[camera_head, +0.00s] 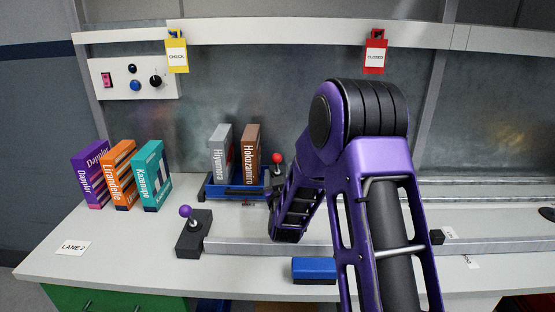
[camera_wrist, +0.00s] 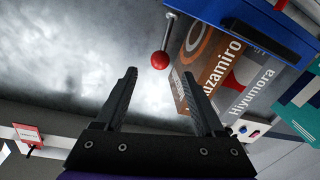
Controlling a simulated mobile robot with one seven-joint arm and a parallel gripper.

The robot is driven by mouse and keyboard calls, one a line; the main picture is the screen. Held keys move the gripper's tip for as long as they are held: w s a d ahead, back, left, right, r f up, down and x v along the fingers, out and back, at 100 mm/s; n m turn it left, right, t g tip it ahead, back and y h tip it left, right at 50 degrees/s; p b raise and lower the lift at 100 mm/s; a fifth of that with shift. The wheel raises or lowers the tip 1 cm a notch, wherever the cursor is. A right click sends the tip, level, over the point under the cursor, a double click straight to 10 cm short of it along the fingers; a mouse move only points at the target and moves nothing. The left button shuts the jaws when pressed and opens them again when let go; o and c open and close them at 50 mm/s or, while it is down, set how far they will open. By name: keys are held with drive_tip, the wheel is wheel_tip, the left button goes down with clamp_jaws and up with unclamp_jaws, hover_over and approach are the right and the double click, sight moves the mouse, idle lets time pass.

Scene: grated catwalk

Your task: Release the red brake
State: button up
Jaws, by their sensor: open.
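The red brake shows as a red ball knob (camera_head: 277,158) on a thin stem beside the right end of the blue cart (camera_head: 221,189). Its lower part is partly hidden by my arm in the head view. In the wrist view the red knob (camera_wrist: 160,60) hangs on a pale stem by the edge of the blue cart (camera_wrist: 262,24). My gripper (camera_wrist: 159,74) is open and empty. The knob appears between and just past the two fingertips in that view; I cannot tell its depth, and no contact is visible.
The cart carries a grey box (camera_head: 220,150) and a brown box (camera_head: 250,152). Purple, orange (camera_head: 118,173) and teal boxes stand left. A purple-knobbed lever (camera_head: 187,213) is in front, a blue block (camera_head: 314,270) near the front edge. A grey rail (camera_head: 265,247) crosses the bench.

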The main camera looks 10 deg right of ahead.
sight(277, 161)
drive_tip(key=w, duration=0.6)
drive_tip(key=w+d, duration=0.1)
drive_tip(key=w, duration=0.1)
drive_tip(key=shift+w, duration=0.4)
clamp_jaws()
